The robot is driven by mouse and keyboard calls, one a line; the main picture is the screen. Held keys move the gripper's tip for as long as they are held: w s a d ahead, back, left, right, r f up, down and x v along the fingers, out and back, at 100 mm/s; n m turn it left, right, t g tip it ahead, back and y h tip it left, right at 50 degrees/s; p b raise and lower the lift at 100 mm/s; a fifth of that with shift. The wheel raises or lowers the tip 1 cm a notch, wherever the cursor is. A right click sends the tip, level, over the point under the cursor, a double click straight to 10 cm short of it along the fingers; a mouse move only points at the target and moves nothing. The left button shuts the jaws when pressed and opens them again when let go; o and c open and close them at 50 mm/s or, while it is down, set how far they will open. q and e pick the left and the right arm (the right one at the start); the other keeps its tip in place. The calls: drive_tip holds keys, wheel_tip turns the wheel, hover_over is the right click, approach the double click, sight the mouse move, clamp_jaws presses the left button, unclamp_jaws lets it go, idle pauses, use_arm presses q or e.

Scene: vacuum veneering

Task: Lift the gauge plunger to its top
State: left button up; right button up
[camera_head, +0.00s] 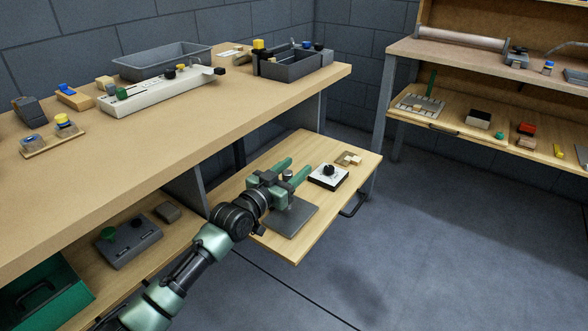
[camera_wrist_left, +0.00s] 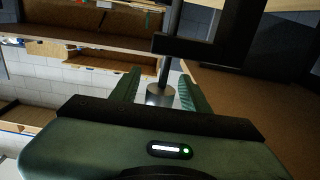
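The gauge stands on the pull-out shelf, with a flat grey base plate (camera_head: 290,217). Its silver plunger (camera_head: 287,174) is small and partly covered by my left gripper (camera_head: 292,171) in the head view. In the left wrist view the plunger shows as a metal cylinder (camera_wrist_left: 160,95) on a thin rod, beside a dark bracket (camera_wrist_left: 222,42). My left gripper (camera_wrist_left: 160,88) is open, with its green fingers on either side of the cylinder. A gap shows at the left finger; contact at the right finger is unclear. My right gripper is not in view.
The pull-out shelf (camera_head: 290,249) also holds a white block with a black knob (camera_head: 328,174) and a small tan piece (camera_head: 348,159). The workbench (camera_head: 150,140) overhangs at the left. Open floor (camera_head: 430,230) lies to the right.

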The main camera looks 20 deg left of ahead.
sight(284, 177)
use_arm(q)
drive_tip(key=p+v, duration=0.1)
drive_tip(key=v, duration=0.3)
drive_tip(key=shift+s+a, duration=0.15)
drive_tip(key=shift+s, duration=0.2)
drive_tip(key=shift+p+v, duration=0.35)
drive_tip(key=shift+v, duration=0.8)
drive_tip(key=shift+s+a, duration=0.1)
drive_tip(key=shift+s, duration=0.3)
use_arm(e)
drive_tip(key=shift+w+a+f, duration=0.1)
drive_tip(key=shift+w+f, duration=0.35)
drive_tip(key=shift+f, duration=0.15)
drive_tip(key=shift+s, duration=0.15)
